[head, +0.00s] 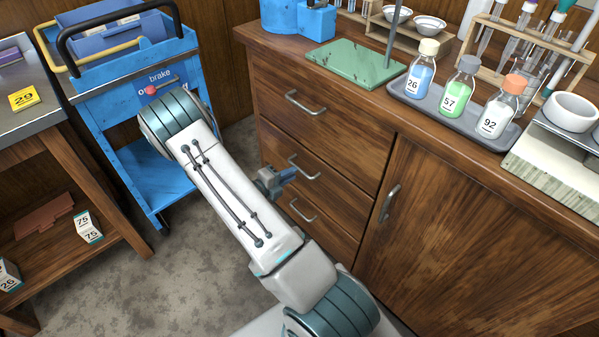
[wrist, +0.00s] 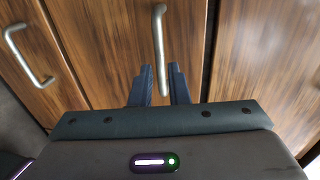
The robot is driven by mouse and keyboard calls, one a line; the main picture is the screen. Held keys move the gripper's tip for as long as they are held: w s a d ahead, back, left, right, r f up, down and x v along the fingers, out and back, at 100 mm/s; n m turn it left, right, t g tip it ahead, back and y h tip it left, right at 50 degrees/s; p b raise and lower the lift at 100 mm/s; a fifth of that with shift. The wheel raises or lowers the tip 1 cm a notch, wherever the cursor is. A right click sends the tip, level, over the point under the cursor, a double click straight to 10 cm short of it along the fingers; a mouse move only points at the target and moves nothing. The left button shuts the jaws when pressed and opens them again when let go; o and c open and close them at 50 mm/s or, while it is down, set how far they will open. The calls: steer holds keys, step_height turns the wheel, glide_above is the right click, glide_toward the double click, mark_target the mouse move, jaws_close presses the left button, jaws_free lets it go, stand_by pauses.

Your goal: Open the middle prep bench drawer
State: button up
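The prep bench (head: 440,215) has a stack of three wooden drawers on its left side, and all look shut. The middle drawer (head: 335,187) has a metal bar handle (head: 304,168). My gripper (head: 283,175) is just in front of this handle, partly hidden behind my arm in the head view. In the wrist view the handle (wrist: 160,50) runs upright in the picture. Its lower end shows between the two dark fingers of my open gripper (wrist: 162,88). Gaps show on both sides, and I cannot tell how deep the handle sits.
The top drawer handle (head: 305,103) and bottom drawer handle (head: 302,210) are above and below. A cupboard door handle (head: 389,203) is to the right. A blue cart (head: 130,105) stands left. Bottles on a grey tray (head: 408,98) stand on the bench top.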

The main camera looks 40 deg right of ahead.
mark_target(299, 170)
steer(key=x, duration=0.4)
steer(key=shift+w+d+b, duration=0.1)
steer(key=shift+d+b, duration=0.3)
jaws_close()
steer(key=shift+a, duration=0.15)
steer(key=f+p+v, duration=0.2)
steer(key=v, duration=1.2)
steer(key=a+f+p+v, duration=0.1)
steer(key=f+p+v, duration=0.2)
steer(key=v, duration=1.1)
steer(key=shift+f, duration=0.3)
jaws_free()
